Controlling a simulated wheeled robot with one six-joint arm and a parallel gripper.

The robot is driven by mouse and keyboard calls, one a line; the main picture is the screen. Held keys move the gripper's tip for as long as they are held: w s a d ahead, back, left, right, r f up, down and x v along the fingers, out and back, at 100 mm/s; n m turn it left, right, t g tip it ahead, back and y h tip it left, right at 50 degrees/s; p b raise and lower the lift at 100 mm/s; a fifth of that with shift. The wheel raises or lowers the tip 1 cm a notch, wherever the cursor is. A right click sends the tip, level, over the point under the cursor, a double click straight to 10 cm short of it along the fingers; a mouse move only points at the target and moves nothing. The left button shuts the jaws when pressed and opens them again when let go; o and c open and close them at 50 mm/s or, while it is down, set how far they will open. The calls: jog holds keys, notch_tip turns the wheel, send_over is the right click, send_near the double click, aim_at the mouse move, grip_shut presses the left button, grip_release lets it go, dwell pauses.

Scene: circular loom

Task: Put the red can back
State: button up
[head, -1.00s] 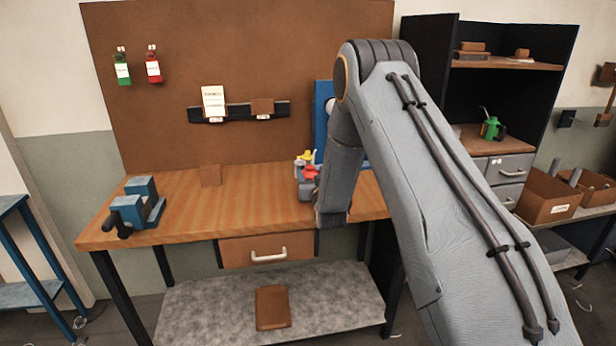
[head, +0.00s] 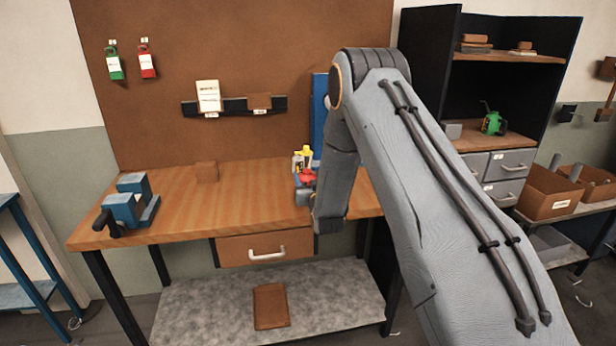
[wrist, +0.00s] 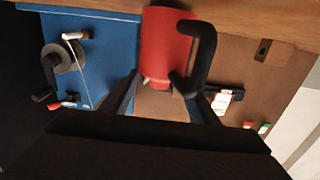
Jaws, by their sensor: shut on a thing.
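The red can (wrist: 166,45) has a black handle (wrist: 203,50) on its right in the wrist view, which looks upside down. My gripper (wrist: 162,82) is shut on the can, with a dark finger on each side. Small red and yellow-topped items (head: 306,170) stand by my arm at the workbench (head: 235,205); I cannot tell whether any red there is the held can.
A blue panel (wrist: 105,30) with a crank reel (wrist: 62,62) is beside the can. A blue vise (head: 130,203) and brown block (head: 206,171) stand on the bench. A green can (head: 493,122) stands on the right shelf unit (head: 480,142). The bench middle is clear.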

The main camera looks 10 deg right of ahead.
jog(key=shift+f+b, duration=0.35)
jog(key=shift+f, duration=0.05)
jog(key=o, duration=1.9)
jog(key=shift+s, duration=0.15)
jog(key=shift+s+b, duration=1.25)
jog(key=shift+s, duration=2.55)
jog(key=shift+r, duration=0.1)
jog(key=s+g, duration=0.5)
jog(key=s, duration=0.7)
jog(key=s+g+b, duration=0.1)
jog(key=s+g, duration=0.5)
jog(key=s, duration=0.7)
jog(key=s+g+b, duration=0.1)
jog(key=s+g, duration=0.4)
jog(key=s, duration=0.8)
jog(key=shift+d+f, duration=0.1)
jog(key=shift+f, duration=0.1)
